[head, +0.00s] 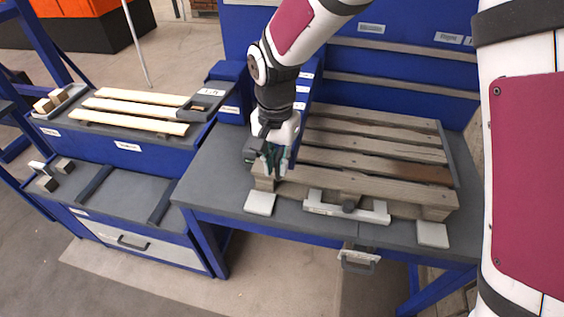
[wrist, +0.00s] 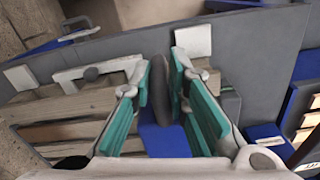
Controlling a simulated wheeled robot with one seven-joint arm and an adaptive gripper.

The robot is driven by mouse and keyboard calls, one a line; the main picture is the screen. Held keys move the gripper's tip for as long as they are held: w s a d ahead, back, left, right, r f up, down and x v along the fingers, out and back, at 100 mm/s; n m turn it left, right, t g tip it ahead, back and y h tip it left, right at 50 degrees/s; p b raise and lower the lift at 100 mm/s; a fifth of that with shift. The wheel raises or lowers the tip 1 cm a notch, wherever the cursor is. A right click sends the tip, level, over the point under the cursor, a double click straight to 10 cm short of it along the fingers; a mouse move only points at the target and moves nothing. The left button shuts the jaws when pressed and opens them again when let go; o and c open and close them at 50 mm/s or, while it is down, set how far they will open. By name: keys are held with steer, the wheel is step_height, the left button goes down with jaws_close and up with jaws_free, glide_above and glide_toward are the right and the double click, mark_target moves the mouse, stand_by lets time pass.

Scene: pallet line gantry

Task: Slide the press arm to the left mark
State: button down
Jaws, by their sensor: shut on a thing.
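The press arm (head: 311,108) is a blue beam running from the back panel toward the front, over the left end of a wooden pallet (head: 370,160). In the wrist view its blue end (wrist: 163,140) carries a dark upright handle (wrist: 161,88). My gripper (head: 272,168) is shut on this handle, its green finger pads (wrist: 172,95) on either side. In the head view my gripper hides most of the handle. A white square plate (head: 260,203) lies on the table's front edge by the pallet's left corner; I cannot tell if it is the left mark.
Another white plate (head: 432,235) lies at the front right, with a white bracket (head: 325,209) with a dark knob between the plates. A blue side bench (head: 110,155) with pale planks (head: 140,107) stands to the left. Blue posts and panels stand behind the pallet.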

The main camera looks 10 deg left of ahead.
steer(key=shift+w+a+r, duration=0.1)
steer(key=shift+a, duration=0.1)
steer(key=c, duration=1.6)
jaws_free()
step_height(320, 180, up, 12)
